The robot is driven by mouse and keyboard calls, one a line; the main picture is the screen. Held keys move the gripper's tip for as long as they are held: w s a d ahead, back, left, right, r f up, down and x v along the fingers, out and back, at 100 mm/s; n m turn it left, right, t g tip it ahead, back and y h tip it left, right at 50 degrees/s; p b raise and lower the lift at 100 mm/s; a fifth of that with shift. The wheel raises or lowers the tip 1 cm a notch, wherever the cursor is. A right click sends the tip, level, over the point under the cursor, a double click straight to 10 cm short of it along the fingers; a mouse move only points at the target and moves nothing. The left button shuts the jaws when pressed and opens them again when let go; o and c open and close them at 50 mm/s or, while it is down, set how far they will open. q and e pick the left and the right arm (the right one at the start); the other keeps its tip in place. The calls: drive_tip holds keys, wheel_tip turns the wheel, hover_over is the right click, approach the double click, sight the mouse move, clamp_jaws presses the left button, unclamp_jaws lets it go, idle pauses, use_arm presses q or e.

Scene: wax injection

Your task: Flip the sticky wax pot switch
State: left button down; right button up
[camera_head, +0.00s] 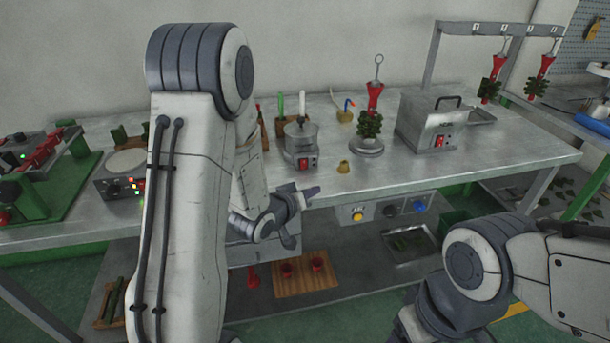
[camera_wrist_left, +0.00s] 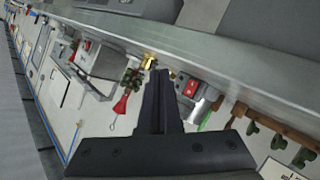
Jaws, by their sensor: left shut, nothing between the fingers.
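The sticky wax pot (camera_head: 300,143) looks like a small round metal pot on a grey base, standing near the front edge of the table. Its red switch (camera_head: 306,163) is on the front face, facing me. In the left wrist view the red switch (camera_wrist_left: 191,88) shows just right of the fingertips, with the pot's metal body beside it. My left gripper (camera_head: 313,191) is shut and empty, in front of the table edge and below the switch, apart from it. Its closed fingers (camera_wrist_left: 158,75) show in the left wrist view. My right arm shows at lower right; its gripper is out of view.
A metal box (camera_head: 428,125) with its own red switch stands right of the pot. A wax tree on a stand (camera_head: 367,146) and a small brass cup (camera_head: 343,166) lie between. The table edge and a control panel (camera_head: 385,208) are near my left gripper.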

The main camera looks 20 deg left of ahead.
sight(304, 182)
use_arm(q)
drive_tip(key=shift+w, duration=0.15)
drive_tip(key=shift+w+a+f+p, duration=0.15)
drive_tip(key=shift+w+a, duration=0.65)
drive_tip(key=shift+w, duration=0.35)
drive_tip(key=shift+w+a+f+p, duration=0.2)
drive_tip(key=shift+w+a, duration=0.6)
drive_tip(key=shift+w, duration=0.4)
drive_tip(key=shift+w+a+f+p, duration=0.15)
drive_tip(key=shift+w+a, duration=0.65)
drive_tip(key=shift+w, duration=0.35)
drive_tip(key=shift+w, duration=0.1)
drive_tip(key=shift+w+a, duration=0.2)
drive_tip(key=shift+w+a, duration=0.2)
drive_tip(key=shift+w, duration=0.05)
drive_tip(key=shift+s+d, duration=0.1)
idle(0.4)
drive_tip(key=shift+s+d, duration=0.3)
drive_tip(key=shift+s, duration=0.2)
